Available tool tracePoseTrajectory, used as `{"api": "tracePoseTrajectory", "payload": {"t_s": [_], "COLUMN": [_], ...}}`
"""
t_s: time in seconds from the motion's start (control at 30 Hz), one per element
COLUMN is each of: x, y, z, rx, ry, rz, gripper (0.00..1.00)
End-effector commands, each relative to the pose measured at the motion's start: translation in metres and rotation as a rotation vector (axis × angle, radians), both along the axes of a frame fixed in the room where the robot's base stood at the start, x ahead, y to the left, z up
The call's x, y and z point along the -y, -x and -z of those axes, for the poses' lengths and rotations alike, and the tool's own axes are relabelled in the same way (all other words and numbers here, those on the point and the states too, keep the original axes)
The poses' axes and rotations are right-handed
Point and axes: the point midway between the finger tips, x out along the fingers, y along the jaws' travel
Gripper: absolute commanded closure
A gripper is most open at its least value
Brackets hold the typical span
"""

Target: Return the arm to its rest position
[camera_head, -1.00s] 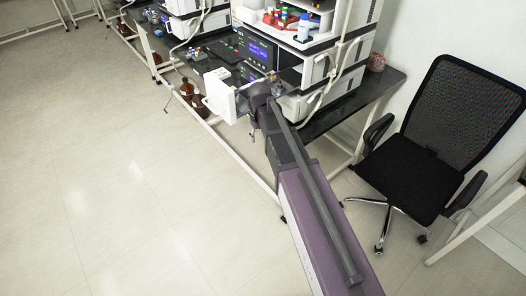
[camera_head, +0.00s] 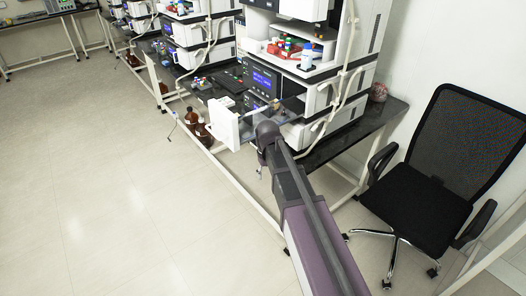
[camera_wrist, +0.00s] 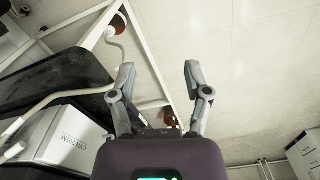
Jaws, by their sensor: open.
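My arm reaches forward from the bottom of the head view toward the lab bench. In the wrist view my gripper (camera_wrist: 158,80) is open, its two fingers apart with nothing between them. Beyond the fingers are the pale floor and the white bench frame. In the head view the fingers are too small and hidden to make out clearly at the far end of the arm, next to a white open panel (camera_head: 223,124) on the instrument stack.
The instrument stack (camera_head: 262,78) stands on the dark bench (camera_head: 340,143). Red and blue items and a white bottle (camera_head: 307,57) sit on it. Brown bottles (camera_head: 194,125) are below. A black chair (camera_head: 420,205) stands at right. The floor (camera_head: 110,190) at left is clear.

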Motion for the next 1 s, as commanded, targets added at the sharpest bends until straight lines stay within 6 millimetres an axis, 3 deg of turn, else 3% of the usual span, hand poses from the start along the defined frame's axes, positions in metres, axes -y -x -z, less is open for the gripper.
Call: {"api": "tracePoseTrajectory", "payload": {"t_s": [0.17, 0.5, 0.6, 0.73, 1.0], "x": [0.021, 0.088, 0.099, 0.105, 0.105], "y": [0.029, 0.128, 0.146, 0.155, 0.153], "z": [-0.003, -0.012, -0.014, -0.014, -0.014], "rx": [0.000, 0.000, 0.000, 0.000, 0.000], "ry": [0.000, 0.000, 0.000, 0.000, 0.000], "rz": [0.051, 0.256, 0.299, 0.325, 0.326], "gripper": [0.37, 0.37, 0.37, 0.37, 0.37]}}
